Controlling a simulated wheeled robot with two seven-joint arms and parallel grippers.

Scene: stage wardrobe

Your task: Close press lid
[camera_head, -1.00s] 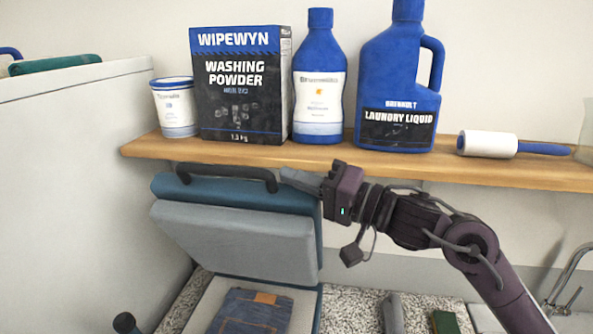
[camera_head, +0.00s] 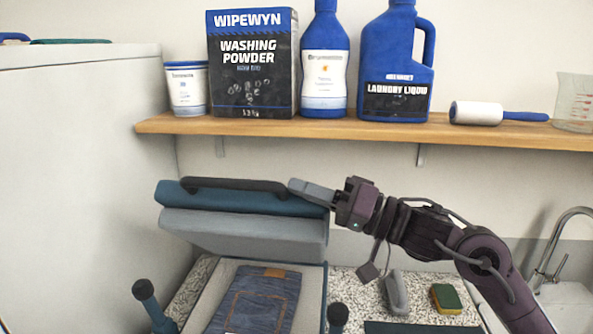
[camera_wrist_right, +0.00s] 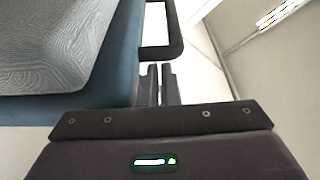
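The press lid (camera_head: 243,203) is a teal slab with a grey padded underside (camera_head: 243,234), hinged open over the press base (camera_head: 312,285). Folded blue jeans (camera_head: 255,302) lie on the base. A dark bar handle (camera_head: 235,186) runs along the lid's upper edge. My right gripper (camera_head: 311,190) is at the right end of the lid, beside the handle. In the right wrist view its fingers (camera_wrist_right: 159,84) are together with only a thin gap, just short of the handle's end (camera_wrist_right: 165,52); contact is unclear. My left gripper is not in view.
A wooden shelf (camera_head: 370,132) above the lid carries a washing powder box (camera_head: 252,65), bottles, a tub, a lint roller (camera_head: 477,112) and a measuring jug. A white cabinet (camera_head: 80,160) stands left. A sponge (camera_head: 446,298) lies on the speckled counter right of the press; a tap (camera_head: 560,240) is farther right.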

